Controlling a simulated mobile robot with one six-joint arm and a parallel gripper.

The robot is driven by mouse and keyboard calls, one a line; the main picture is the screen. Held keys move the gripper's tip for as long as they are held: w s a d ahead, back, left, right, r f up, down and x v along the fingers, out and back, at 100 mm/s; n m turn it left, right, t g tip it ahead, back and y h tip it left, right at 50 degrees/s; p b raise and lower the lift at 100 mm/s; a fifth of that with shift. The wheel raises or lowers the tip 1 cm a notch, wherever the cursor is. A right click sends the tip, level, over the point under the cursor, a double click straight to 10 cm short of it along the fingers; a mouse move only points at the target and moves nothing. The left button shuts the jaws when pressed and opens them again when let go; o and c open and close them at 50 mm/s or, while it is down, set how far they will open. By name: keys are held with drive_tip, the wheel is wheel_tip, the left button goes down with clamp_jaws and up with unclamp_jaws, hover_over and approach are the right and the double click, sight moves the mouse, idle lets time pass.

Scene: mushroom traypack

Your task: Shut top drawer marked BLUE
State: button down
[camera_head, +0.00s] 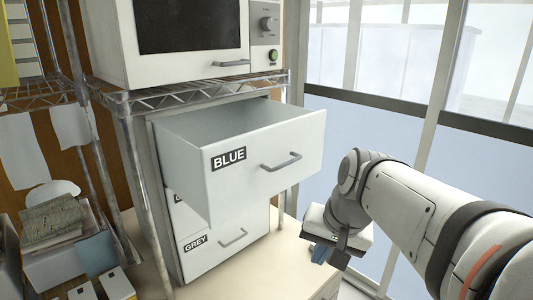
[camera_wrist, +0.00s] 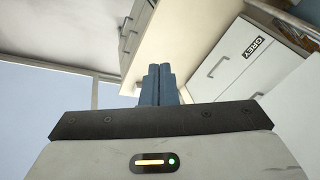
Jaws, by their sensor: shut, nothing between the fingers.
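The white top drawer marked BLUE (camera_head: 265,160) is pulled far out of its cabinet (camera_head: 160,185) in the head view. A grey bar handle (camera_head: 281,163) is on its front. My gripper (camera_head: 321,255) is low and to the right of the drawer, apart from it, pointing down. In the wrist view, the blue fingers of my gripper (camera_wrist: 160,72) are together and hold nothing. The drawer marked GREY (camera_head: 215,245) is shut below; its label also shows in the wrist view (camera_wrist: 257,47). A middle drawer is mostly hidden behind the BLUE drawer.
A microwave (camera_head: 190,40) stands on a wire shelf (camera_head: 200,90) above the cabinet. A metal post rises at the cabinet's left. Boxes and papers (camera_head: 60,225) lie at far left. Glass panels (camera_head: 370,70) stand at right. A pale surface (camera_head: 270,275) lies below.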

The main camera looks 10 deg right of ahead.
sight(298, 158)
drive_tip(key=w+d+r+m+t+y+p, duration=0.1)
drive_tip(key=w+d+r+m+t+y, duration=0.2)
drive_tip(key=r, duration=0.7)
drive_tip(key=w+d+r+m+p, duration=0.1)
drive_tip(key=w+d+r+m, duration=0.2)
drive_tip(key=r, duration=0.7)
drive_tip(key=shift+w+a+f+p, duration=0.25)
drive_tip(key=shift+w+a+f, duration=1)
drive_tip(key=shift+w, duration=0.35)
drive_tip(key=shift+w+a+f+p, duration=0.3)
drive_tip(key=shift+w+a+f, duration=1)
drive_tip(key=shift+w, duration=0.35)
drive_tip(key=shift+w+a+f+p, duration=0.25)
drive_tip(key=shift+w+a+f, duration=0.85)
drive_tip(key=shift+w+f, duration=0.4)
drive_tip(key=shift+w+r, duration=0.1)
drive_tip(key=shift+w, duration=0.15)
